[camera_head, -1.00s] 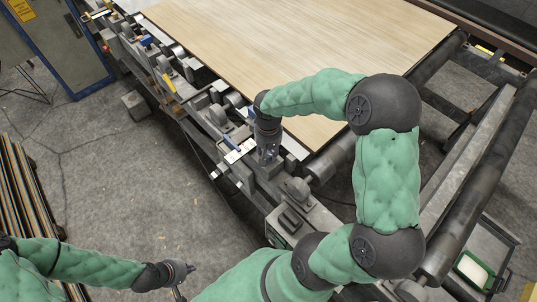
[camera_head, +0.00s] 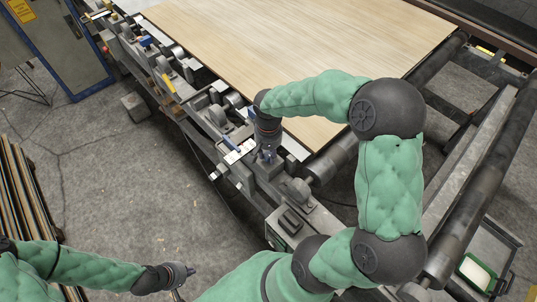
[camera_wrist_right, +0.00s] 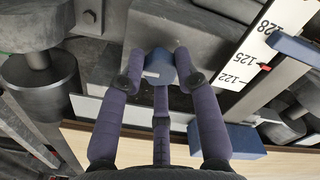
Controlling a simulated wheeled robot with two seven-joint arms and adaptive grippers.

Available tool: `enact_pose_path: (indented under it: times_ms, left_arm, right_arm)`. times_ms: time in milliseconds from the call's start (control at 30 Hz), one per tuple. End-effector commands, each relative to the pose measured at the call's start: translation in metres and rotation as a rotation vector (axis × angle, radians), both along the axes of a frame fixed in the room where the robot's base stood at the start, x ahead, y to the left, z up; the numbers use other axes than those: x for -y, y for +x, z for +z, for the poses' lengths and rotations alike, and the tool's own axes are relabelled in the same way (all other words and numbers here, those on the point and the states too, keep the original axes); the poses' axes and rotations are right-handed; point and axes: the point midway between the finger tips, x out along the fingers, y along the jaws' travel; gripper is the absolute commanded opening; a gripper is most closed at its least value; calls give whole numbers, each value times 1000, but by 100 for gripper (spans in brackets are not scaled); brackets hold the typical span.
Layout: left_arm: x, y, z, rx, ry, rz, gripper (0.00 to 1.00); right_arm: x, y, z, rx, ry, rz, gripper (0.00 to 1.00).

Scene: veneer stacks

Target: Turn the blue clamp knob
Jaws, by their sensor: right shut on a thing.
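The blue clamp knob (camera_wrist_right: 159,68) sits between the fingertips of my right gripper (camera_wrist_right: 160,75) in the right wrist view. The purple-grey fingers are shut on its sides, beside a dark grey block (camera_wrist_right: 185,45). In the head view my right gripper (camera_head: 266,155) points down at the machine's edge, and its fingers hide the knob. My left gripper (camera_head: 190,270) is at the lower left over the floor, away from the machine. Its fingers are too small to tell open from shut.
A large veneer sheet (camera_head: 300,45) lies on the machine behind the clamp row. A white scale (camera_wrist_right: 262,50) with black numbers runs beside the block. Another blue part (camera_wrist_right: 232,142) is near the right finger. Dark rollers (camera_head: 470,215) stand at the right.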

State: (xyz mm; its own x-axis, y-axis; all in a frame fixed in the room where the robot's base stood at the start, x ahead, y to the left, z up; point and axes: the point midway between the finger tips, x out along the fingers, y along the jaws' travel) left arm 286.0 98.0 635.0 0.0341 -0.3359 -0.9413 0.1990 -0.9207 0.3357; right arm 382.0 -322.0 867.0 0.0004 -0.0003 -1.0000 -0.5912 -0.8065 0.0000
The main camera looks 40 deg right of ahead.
Motion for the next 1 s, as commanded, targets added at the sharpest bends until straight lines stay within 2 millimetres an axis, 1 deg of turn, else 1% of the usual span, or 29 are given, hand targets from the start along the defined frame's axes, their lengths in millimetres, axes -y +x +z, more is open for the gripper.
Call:
enact_pose_path:
  times_ms: [167, 233, 400, 533, 867, 933, 1000]
  left_arm:
    - [0, 0, 0, 0, 0, 0, 0]
    - [0, 0, -2, 0, 0, 0, 0]
    - [0, 0, -8, 0, 0, 0, 0]
    - [0, 0, -10, 0, 0, 0, 0]
    - [0, 0, -10, 0, 0, 0, 0]
    - [0, 0, -11, 0, 0, 0, 0]
    - [0, 0, -13, 0, 0, 0, 0]
  right_arm:
    - [-1, 0, 0, 0, 1, -3, 9]
    - [-1, 0, -1, 1, 1, -33, 9]
    - [-1, 0, -2, 0, 1, -187, 9]
    - [-1, 0, -1, 1, 1, -276, 9]
    - [-1, 0, 0, 0, 2, -300, 9]
    - [-1, 0, -1, 1, 1, -318, 9]
    - [-1, 0, -1, 1, 2, -371, 9]
